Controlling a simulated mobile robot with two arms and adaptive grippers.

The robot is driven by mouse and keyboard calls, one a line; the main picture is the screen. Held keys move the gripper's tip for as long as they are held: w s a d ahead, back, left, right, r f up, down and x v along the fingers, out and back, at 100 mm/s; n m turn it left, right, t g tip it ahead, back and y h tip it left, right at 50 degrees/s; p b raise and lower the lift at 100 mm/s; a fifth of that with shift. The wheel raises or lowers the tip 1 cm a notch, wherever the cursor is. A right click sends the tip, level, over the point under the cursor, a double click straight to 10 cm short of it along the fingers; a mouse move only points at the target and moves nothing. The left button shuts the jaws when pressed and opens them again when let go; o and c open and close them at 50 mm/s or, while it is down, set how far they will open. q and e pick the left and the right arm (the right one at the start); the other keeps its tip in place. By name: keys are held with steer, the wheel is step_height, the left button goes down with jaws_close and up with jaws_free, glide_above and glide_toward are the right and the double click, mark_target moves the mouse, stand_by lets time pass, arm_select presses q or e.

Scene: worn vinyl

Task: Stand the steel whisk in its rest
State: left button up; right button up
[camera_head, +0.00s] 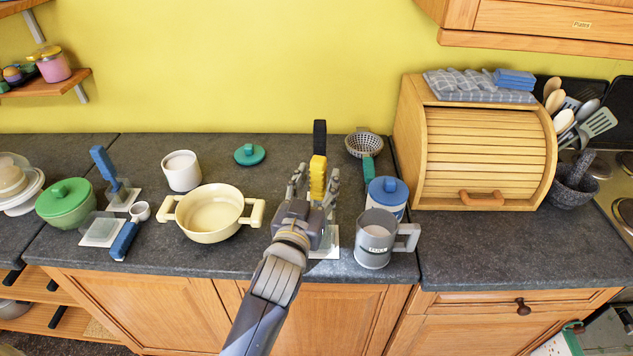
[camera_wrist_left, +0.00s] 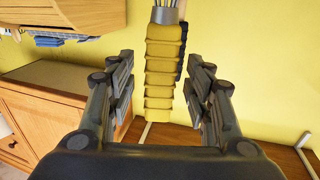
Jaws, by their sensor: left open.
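The whisk's ribbed yellow handle (camera_head: 318,178) stands roughly upright in the head view. My left gripper (camera_head: 314,190) is open, with its fingers on either side of this handle. In the left wrist view, which looks upside down, the yellow handle (camera_wrist_left: 163,75) is between the spread fingers (camera_wrist_left: 163,85), with gaps on both sides. A grey collar and steel wires (camera_wrist_left: 168,5) show at its lower end. A pale base with a clear part, seemingly the rest (camera_head: 326,246), shows partly below the gripper. My gripper hides the wires there, so I cannot tell how they sit in it.
A grey mug (camera_head: 374,240) and blue-lidded jar (camera_head: 387,195) stand close right. A strainer (camera_head: 364,146) lies behind. A cream pot (camera_head: 212,214) is left. Two other clear-and-white holders (camera_head: 122,194) (camera_head: 101,230) stand further left. A black handle (camera_head: 320,137) shows behind the yellow one.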

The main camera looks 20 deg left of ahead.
arm_select(q)
steer(key=shift+s, duration=0.15)
stand_by(0.3)
steer(key=s, duration=0.7)
steer(key=shift+s+d+p, duration=0.2)
steer(key=shift+s+p, duration=0.1)
steer(key=shift+s, duration=0.1)
stand_by(0.8)
stand_by(0.4)
step_height(320, 180, up, 10)
stand_by(0.4)
